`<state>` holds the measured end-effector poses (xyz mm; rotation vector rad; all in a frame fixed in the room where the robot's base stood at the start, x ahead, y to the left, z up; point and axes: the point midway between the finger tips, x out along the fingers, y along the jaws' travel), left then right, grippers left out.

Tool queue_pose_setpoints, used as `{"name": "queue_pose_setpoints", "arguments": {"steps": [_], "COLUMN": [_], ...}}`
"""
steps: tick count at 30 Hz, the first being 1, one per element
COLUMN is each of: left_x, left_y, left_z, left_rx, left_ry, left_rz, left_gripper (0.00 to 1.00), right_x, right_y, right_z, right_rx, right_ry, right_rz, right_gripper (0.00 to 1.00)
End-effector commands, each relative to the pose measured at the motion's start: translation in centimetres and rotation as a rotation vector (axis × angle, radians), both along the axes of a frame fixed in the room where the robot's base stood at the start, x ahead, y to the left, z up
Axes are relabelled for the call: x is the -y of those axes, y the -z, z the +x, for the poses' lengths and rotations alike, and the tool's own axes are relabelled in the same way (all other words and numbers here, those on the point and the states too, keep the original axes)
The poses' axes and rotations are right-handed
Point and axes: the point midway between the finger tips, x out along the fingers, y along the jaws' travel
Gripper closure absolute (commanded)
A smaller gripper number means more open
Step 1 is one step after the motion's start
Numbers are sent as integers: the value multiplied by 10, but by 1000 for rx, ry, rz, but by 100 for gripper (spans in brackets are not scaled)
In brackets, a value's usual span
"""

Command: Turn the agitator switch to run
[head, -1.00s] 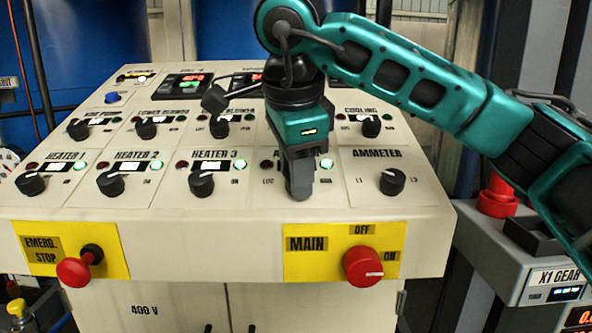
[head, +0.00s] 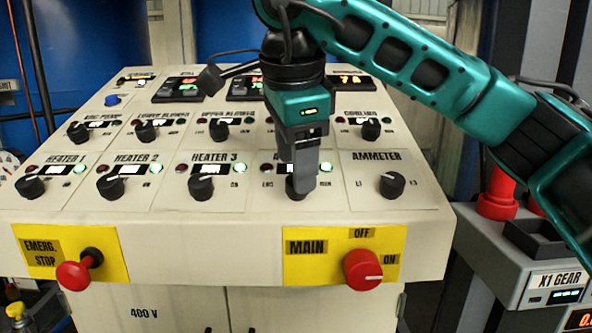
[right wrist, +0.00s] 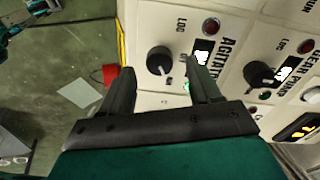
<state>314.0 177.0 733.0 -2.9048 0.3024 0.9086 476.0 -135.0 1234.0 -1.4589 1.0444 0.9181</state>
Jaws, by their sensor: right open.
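The agitator switch is a black round knob (head: 296,187) on the sloped cream panel, right of HEATER 3 and left of AMMETER. In the head view my right gripper (head: 304,186) points down at it and hides part of it and most of its label. In the right wrist view the knob (right wrist: 159,61) shows between the fingertips of my open right gripper (right wrist: 161,66). I cannot tell whether a finger touches it. A green lamp (head: 326,168) is lit at its upper right. My left gripper is not in view.
The ammeter knob (head: 392,185) and heater 3 knob (head: 201,186) flank the switch. The cooling knob (head: 371,130) stands behind. On the front face are the red main switch (head: 363,270) and the emergency stop button (head: 76,273).

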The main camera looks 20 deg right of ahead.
Motion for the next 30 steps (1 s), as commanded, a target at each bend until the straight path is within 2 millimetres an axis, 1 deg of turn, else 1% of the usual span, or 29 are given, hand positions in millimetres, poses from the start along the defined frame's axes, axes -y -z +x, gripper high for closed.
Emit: {"name": "queue_pose_setpoints", "arguments": {"steps": [1,6,9,12,15,18,30], "left_x": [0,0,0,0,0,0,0], "left_y": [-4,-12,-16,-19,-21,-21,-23], "left_z": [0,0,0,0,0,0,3], "left_rx": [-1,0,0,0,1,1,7], "left_ry": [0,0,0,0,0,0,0], "left_rz": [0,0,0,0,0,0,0], "left_gripper": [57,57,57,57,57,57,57], "right_x": [-2,-6,-9,-11,-12,-13,-13], "right_y": [-15,-51,-69,-83,-91,-95,-95], "right_z": [-3,-16,-22,-27,-30,-32,-32], "right_rx": [7,6,5,3,1,1,0], "right_ry": [-1,2,2,1,0,0,0], "right_rz": [-1,-1,-1,-1,-2,-1,-1], "right_gripper": [38,38,38,38,38,38,38]}}
